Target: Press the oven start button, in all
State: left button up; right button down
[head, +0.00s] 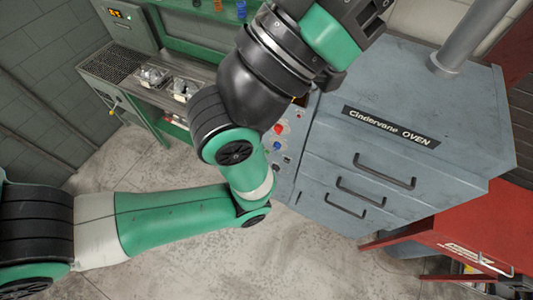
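The grey oven (420,110), labelled "Cindervane OVEN", stands on the right with several handled drawers. A narrow control panel (290,150) runs along its left side. On the panel a red button (279,129) and a blue button (277,146) show just right of my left arm. I cannot read which one is the start button, and my arm hides part of the panel. My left gripper (368,12) is at the top edge, above the oven's back left part, apart from the buttons. Its fingertips are not clearly visible. My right gripper is out of view.
A green workbench (150,100) with metal parts and a small control box (125,22) stands at the back left. A red cabinet (470,220) is at the lower right. A grey pipe (465,40) rises from the oven. The concrete floor (270,265) in front is clear.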

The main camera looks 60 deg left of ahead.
pick_arm(q)
grip_shut()
dwell(1.4)
